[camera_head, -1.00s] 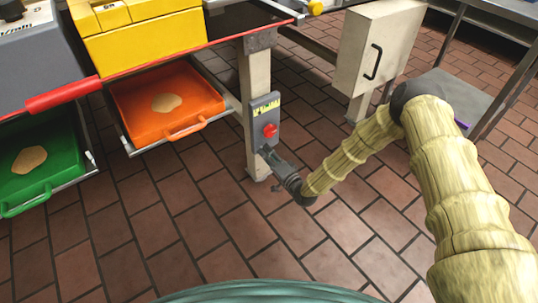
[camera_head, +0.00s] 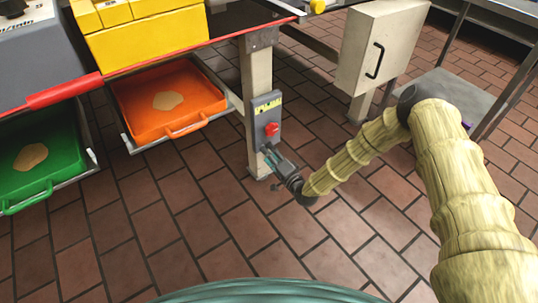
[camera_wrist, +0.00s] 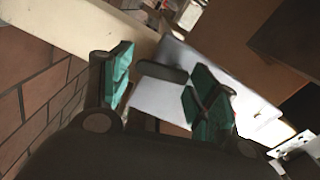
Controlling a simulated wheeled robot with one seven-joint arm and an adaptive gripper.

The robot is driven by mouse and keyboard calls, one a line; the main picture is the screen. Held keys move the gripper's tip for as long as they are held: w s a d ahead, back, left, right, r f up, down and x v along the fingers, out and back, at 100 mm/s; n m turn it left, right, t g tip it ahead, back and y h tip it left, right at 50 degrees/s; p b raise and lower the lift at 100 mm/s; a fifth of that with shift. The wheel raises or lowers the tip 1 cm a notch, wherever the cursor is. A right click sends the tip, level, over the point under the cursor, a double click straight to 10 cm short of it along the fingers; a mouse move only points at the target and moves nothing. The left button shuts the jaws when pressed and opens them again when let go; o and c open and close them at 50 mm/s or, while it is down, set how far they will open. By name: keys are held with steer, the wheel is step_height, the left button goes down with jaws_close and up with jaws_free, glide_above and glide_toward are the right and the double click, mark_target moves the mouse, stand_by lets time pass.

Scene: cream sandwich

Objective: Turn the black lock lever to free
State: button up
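A grey lock panel (camera_head: 262,133) with a red knob (camera_head: 272,129) and a yellow label is fixed to the cream post. My gripper (camera_head: 271,153) is at the panel's lower end. In the wrist view my gripper (camera_wrist: 162,88) is open, with teal pads on both fingers. A short dark bar, which looks like the black lock lever (camera_wrist: 160,72), lies crosswise between the fingertips in front of the pale panel (camera_wrist: 165,98). Its right end is close to the right finger; I cannot tell whether they touch. The lever is not clear in the head view.
The cream post (camera_head: 257,85) stands under the table edge. An orange tray (camera_head: 205,120) and a green tray (camera_head: 70,178) are to the left, each with a flat tan piece. A cream cabinet (camera_head: 355,55) is at the right. The tiled floor in front is clear.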

steer(key=shift+o, duration=0.8)
steer(key=shift+a, duration=0.1)
steer(key=shift+s, duration=0.1)
steer(key=v, duration=1.2)
